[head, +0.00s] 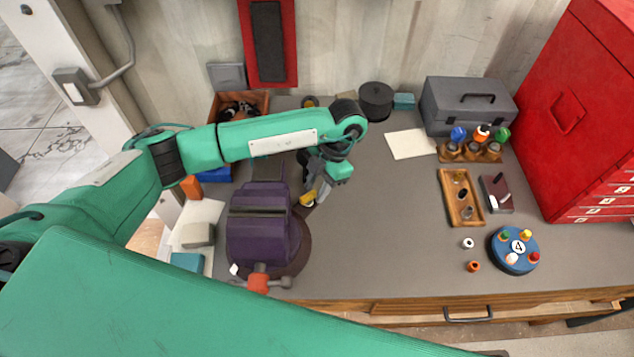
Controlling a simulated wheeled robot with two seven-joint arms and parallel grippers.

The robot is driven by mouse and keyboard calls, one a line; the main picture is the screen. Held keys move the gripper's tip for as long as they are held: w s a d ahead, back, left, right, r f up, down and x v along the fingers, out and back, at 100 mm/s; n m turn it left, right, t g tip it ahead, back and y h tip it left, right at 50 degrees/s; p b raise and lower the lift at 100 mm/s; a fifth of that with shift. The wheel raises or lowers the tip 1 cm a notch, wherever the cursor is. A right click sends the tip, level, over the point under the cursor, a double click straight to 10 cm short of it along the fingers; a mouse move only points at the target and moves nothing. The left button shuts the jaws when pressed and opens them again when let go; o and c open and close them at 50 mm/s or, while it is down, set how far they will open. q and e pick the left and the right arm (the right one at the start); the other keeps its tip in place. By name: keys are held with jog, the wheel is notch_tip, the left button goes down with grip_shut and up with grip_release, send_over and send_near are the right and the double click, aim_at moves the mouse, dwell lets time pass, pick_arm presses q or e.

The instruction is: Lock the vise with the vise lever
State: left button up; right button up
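The purple vise (258,238) stands on the grey workbench, left of the middle, on a round dark base. The vise lever (280,283) is a grey bar at the vise's near end, next to an orange-red part at the screw. My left gripper (312,199) points down beside the vise's far right side, apart from the lever. Its yellow-tipped fingers are small and partly hidden, so I cannot tell how far apart they are. I see nothing clearly held in it. My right gripper is out of view.
A grey toolbox (468,108), a screwdriver rack (476,152), a wooden tray (461,198) and a round blue holder (514,250) stand on the right. A red cabinet (580,110) bounds the right side. The bench's middle is clear. Small blocks lie left of the vise.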

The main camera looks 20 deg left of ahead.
pick_arm(q)
jog(key=shift+c, duration=0.2)
grip_shut()
jog(key=shift+f, duration=0.1)
